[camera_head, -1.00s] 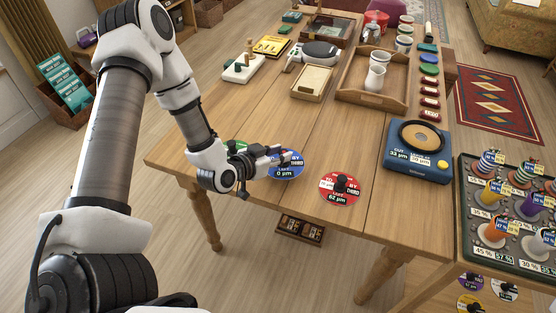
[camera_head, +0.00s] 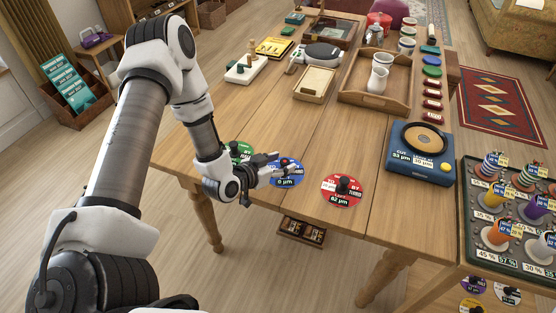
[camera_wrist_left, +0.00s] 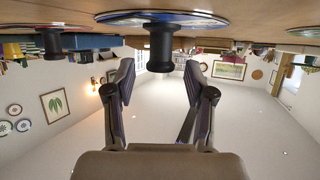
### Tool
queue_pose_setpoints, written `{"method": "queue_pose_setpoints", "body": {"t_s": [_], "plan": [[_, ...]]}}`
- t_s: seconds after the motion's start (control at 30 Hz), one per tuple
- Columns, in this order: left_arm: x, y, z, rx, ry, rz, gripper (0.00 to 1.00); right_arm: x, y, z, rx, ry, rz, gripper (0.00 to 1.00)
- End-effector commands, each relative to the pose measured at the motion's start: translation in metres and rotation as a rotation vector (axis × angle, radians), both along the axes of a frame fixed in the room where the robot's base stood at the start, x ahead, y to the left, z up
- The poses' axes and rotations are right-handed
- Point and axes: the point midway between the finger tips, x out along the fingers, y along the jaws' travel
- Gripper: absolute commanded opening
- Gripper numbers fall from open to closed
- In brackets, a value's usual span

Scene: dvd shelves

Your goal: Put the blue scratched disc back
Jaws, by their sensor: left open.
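The blue disc (camera_head: 289,182) lies flat on the near part of the wooden table, labelled 0 µm. My left gripper (camera_head: 281,168) reaches in low from the left over it and hides part of it. In the left wrist view, which is upside down, the blue disc (camera_wrist_left: 190,18) has a black knob (camera_wrist_left: 160,48). The open fingers of the left gripper (camera_wrist_left: 159,70) stand on either side of the knob's tip, with gaps on both sides. My right gripper is not in view. Scratches cannot be made out.
A red disc (camera_head: 345,199) marked 62 µm lies to the right, and a green disc (camera_head: 238,147) lies to the left, partly hidden. A blue machine (camera_head: 420,171) stands further right.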

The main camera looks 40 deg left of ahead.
Motion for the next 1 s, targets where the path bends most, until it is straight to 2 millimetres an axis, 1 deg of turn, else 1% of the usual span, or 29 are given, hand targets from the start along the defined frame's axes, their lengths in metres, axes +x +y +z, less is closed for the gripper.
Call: {"method": "queue_pose_setpoints", "body": {"t_s": [0.07,0.17,0.37,0.4,0.5,0.6,0.73,0.8,0.87,0.97,1.0], "plan": [[0.000,0.000,0.006,-0.001,-0.001,0.000,0.54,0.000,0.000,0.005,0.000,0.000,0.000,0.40],[-0.013,0.004,0.009,-0.004,0.002,0.006,0.54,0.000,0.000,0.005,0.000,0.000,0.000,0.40],[-0.059,0.010,0.031,-0.010,0.001,0.010,0.54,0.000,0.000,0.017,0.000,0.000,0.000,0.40],[-0.067,0.012,0.035,-0.008,0.001,0.009,0.54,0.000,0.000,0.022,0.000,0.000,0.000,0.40],[-0.086,0.014,0.043,-0.008,0.000,0.008,0.54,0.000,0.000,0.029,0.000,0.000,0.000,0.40],[-0.100,0.017,0.048,-0.005,0.002,0.006,0.54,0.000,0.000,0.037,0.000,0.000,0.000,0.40],[-0.109,0.016,0.049,-0.002,0.004,0.000,0.54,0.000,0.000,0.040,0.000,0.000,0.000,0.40],[-0.111,0.010,0.042,-0.007,0.042,-0.017,0.54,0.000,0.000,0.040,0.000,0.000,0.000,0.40],[-0.115,-0.001,0.029,-0.022,0.119,-0.043,0.54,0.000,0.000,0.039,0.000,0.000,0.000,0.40],[-0.133,-0.032,-0.007,-0.051,0.350,-0.087,0.54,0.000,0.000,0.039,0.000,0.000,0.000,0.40],[-0.146,-0.045,-0.024,-0.060,0.468,-0.092,0.54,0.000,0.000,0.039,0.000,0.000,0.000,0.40]]}}
